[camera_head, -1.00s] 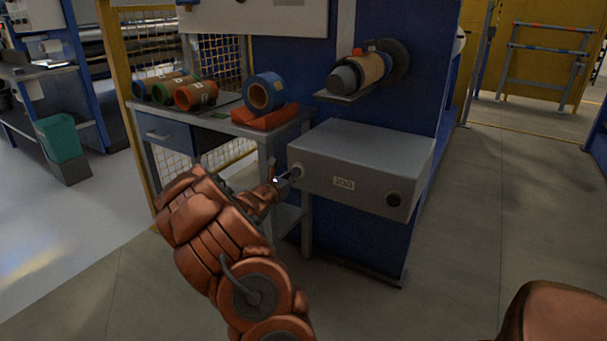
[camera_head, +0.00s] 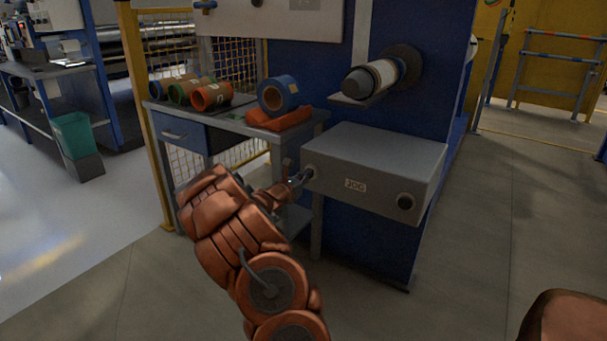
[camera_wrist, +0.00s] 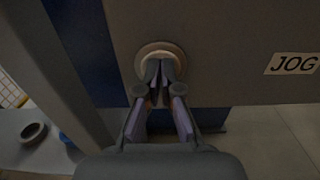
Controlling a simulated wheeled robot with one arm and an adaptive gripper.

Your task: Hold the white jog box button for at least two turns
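The grey jog box (camera_head: 372,165) stands out from the blue machine and bears a JOG label. The pale, white jog button (camera_head: 309,172) is at the left of its front face; a black knob or button (camera_head: 405,202) is at the right. My gripper (camera_head: 298,180) is at the white button. In the wrist view my gripper (camera_wrist: 160,74) has its fingers together and empty, with the tips over the middle of the round white button (camera_wrist: 149,50). The tips seem to touch it; how far it is pressed is hidden.
Above the box a roller (camera_head: 376,78) sits on a spindle over a small shelf. To the left, a bench (camera_head: 222,120) holds several coloured rolls and a blue roll (camera_head: 278,93) on an orange rest. The floor (camera_head: 470,250) at right is clear.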

